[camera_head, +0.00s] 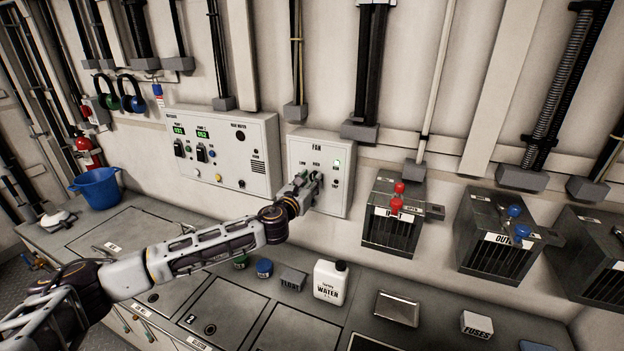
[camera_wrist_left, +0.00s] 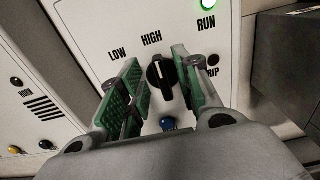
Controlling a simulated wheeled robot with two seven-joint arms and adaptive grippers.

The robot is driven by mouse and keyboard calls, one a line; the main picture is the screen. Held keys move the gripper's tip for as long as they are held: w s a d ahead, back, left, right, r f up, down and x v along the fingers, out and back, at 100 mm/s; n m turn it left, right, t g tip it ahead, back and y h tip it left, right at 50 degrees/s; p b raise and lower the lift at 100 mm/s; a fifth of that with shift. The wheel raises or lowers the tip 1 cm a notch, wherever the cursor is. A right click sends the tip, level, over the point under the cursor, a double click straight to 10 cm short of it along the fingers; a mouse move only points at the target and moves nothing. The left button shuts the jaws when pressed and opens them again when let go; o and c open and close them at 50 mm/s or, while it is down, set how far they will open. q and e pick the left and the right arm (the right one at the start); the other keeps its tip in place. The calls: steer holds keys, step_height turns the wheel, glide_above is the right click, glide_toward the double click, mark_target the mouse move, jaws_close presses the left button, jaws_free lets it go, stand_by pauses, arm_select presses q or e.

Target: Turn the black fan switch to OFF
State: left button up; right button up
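The white fan panel (camera_head: 335,193) is on the back wall, headed "FAN". In the left wrist view its black fan switch (camera_wrist_left: 160,80) is a knob whose white mark points up toward the "HIGH" label. "LOW" is printed to the left of it. No OFF label shows. The green lamp (camera_wrist_left: 208,5) above "RUN" is lit. My left gripper (camera_head: 308,184) is at the panel; in the left wrist view its green-padded fingers (camera_wrist_left: 163,88) are apart, one on each side of the knob. I cannot tell whether they touch it. My right gripper is out of view.
A control box (camera_head: 228,180) with lit displays is to the left. Vented boxes with red valves (camera_head: 397,198) and blue valves (camera_head: 515,221) are to the right. A water jug (camera_head: 329,281) stands on the counter below.

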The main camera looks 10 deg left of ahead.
arm_select(q)
steer(key=shift+w+d, duration=0.2)
steer(key=shift+w, duration=0.7)
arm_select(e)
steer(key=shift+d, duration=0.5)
arm_select(q)
jaws_close()
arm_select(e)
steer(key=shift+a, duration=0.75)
